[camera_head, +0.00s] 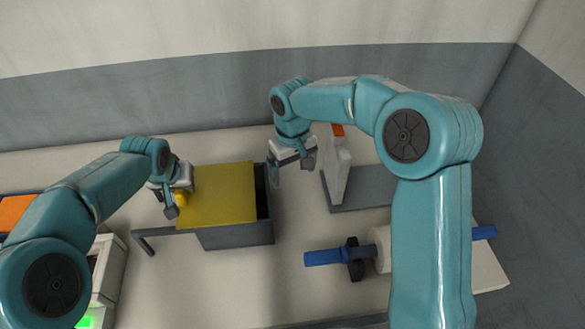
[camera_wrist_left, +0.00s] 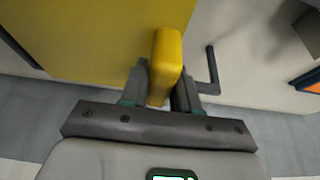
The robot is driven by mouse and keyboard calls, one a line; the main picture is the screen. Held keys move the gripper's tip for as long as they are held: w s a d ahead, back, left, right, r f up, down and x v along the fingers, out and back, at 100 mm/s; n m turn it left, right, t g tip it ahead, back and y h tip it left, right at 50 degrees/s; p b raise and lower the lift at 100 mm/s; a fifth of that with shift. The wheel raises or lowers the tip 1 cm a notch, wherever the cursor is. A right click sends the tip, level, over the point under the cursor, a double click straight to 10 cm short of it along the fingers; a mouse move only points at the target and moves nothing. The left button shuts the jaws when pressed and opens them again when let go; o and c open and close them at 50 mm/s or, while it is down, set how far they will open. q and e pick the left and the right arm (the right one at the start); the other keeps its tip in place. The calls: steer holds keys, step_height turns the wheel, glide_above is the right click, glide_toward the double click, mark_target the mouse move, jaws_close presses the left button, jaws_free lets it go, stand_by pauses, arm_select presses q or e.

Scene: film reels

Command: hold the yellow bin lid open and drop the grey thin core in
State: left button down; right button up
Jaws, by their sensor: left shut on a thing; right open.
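The yellow bin lid (camera_head: 218,190) covers most of the dark grey bin (camera_head: 238,236) and sticks out past its left side. A narrow dark opening shows along the bin's right side. My left gripper (camera_head: 176,202) is shut on the lid's yellow handle (camera_wrist_left: 166,62); in the left wrist view its fingers (camera_wrist_left: 160,88) stand on both sides of the handle. My right gripper (camera_head: 291,172) is open, just right of the opening and apart from the bin; I see nothing between its fingers. I cannot make out the grey thin core in either view.
A pale upright plate with an orange top (camera_head: 337,170) stands on a dark grey base (camera_head: 372,187) close to my right gripper. A blue rod (camera_head: 322,257) with a black hub and cream roll lies at front right. A grey bar (camera_head: 143,243) juts left from the bin.

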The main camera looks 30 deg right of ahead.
arm_select(q)
steer(key=shift+s+d+r+b, duration=0.1)
steer(key=shift+s+d+b, duration=0.15)
steer(key=shift+d, duration=0.4)
steer(key=shift+s+d+b, duration=0.1)
steer(key=shift+s+d, duration=0.1)
steer(key=shift+d, duration=0.45)
steer(key=c, duration=0.8)
jaws_free()
steer(key=shift+o, duration=0.2)
steer(key=shift+s+a+r, duration=0.1)
steer(key=shift+s+r, duration=0.05)
steer(key=shift+r, duration=0.15)
steer(key=b+v, duration=0.2)
steer(key=v, duration=1.3)
steer(key=shift+s+r, duration=0.2)
steer(key=shift+r, duration=0.05)
